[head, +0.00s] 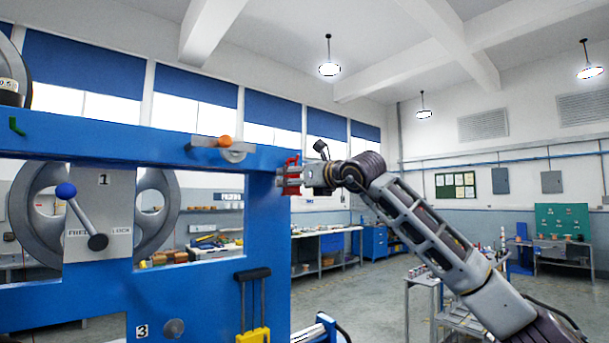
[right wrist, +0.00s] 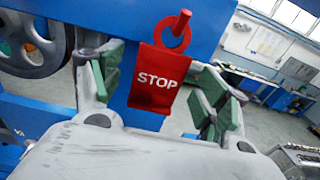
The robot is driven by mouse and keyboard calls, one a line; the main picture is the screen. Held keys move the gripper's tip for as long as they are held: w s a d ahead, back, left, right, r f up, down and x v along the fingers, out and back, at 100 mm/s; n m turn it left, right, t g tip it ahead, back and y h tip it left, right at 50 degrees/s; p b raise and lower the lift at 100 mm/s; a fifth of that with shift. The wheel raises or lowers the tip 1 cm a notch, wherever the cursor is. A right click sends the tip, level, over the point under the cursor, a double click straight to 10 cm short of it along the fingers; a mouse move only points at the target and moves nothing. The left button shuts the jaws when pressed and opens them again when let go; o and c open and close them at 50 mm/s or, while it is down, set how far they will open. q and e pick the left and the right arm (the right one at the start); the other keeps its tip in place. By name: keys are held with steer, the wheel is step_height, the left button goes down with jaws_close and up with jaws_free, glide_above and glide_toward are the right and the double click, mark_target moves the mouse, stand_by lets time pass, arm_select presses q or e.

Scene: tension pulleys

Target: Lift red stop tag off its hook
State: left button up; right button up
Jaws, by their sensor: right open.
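The red stop tag (right wrist: 157,80) hangs by its ring from a red-tipped hook peg (right wrist: 181,22) on the blue frame in the right wrist view. It reads STOP. In the head view the tag (head: 292,161) shows small and red at the frame's right post, partly hidden by my gripper. My right gripper (right wrist: 165,100) is open, with one green-padded finger on each side of the tag. A gap shows between the tag and each finger. The gripper also shows in the head view (head: 293,180), beside the right post. My left gripper is in neither view.
The blue machine frame (head: 205,290) fills the left, with a grey wheel (head: 155,205), a blue-knobbed lever (head: 82,215) and an orange-knobbed latch (head: 223,143). A yellow, black-handled part (head: 253,335) is low on the post. Open floor and workbenches lie behind at right.

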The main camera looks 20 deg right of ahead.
steer(key=shift+x, duration=0.8)
steer(key=shift+w+a, duration=0.1)
steer(key=shift+w, duration=0.2)
steer(key=c, duration=1.1)
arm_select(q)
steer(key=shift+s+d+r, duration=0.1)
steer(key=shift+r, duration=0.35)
arm_select(e)
steer(key=shift+r, duration=0.1)
arm_select(q)
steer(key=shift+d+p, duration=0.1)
steer(key=shift+p, duration=0.2)
arm_select(e)
steer(key=shift+r, duration=0.15)
steer(key=shift+r, duration=0.2)
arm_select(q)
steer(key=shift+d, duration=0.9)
